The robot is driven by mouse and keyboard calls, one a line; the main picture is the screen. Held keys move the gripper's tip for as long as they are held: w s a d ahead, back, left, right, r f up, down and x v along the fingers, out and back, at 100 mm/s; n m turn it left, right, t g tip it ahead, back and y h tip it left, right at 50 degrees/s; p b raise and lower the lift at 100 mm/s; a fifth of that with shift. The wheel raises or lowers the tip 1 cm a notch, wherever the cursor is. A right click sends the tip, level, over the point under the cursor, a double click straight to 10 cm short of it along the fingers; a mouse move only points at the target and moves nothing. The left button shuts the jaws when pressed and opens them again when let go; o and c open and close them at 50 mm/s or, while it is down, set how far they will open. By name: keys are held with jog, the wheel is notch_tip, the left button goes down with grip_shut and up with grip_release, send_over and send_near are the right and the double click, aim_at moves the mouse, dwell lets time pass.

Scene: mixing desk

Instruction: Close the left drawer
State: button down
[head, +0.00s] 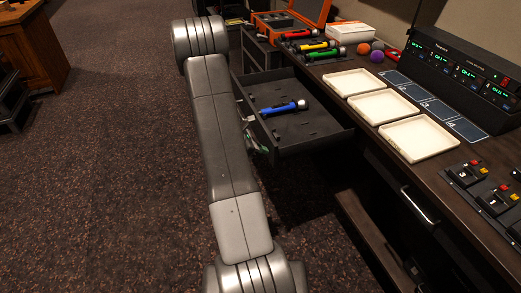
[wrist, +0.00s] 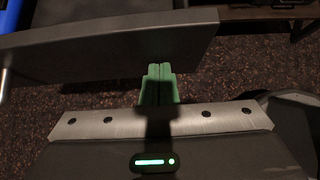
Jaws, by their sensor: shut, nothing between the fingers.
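The left drawer (head: 300,133) stands pulled out from the desk, with a blue-banded microphone-like object (head: 284,108) lying inside. In the wrist view its grey front panel (wrist: 110,42) crosses the upper part of the picture, and a bit of its handle (wrist: 4,84) shows at the left edge. My gripper (wrist: 160,70) has its green fingertips together, with nothing between them. The tips are at the outer side of the front panel, near its right end in the wrist view. I cannot tell whether they touch it. In the head view my arm partly hides the gripper and the drawer front.
The desk top holds three white trays (head: 376,105), several coloured microphone-like objects (head: 308,44), two small balls (head: 376,56) and a rack unit (head: 460,68). Another drawer, with a silver handle (head: 418,206), is shut to the right. The carpet (head: 110,170) left of my arm is clear.

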jog(key=w+d+b, duration=0.1)
jog(key=w+d, duration=0.2)
jog(key=d, duration=0.8)
jog(key=w+d+b, duration=0.1)
jog(key=w+d, duration=0.3)
jog(key=d, duration=0.8)
jog(key=w+d+b, duration=0.1)
jog(key=w+d, duration=0.3)
jog(key=d, duration=0.7)
jog(key=shift+d, duration=0.15)
jog(key=shift+w+d+r, duration=0.15)
jog(key=shift+d, duration=0.05)
jog(key=shift+r, duration=0.1)
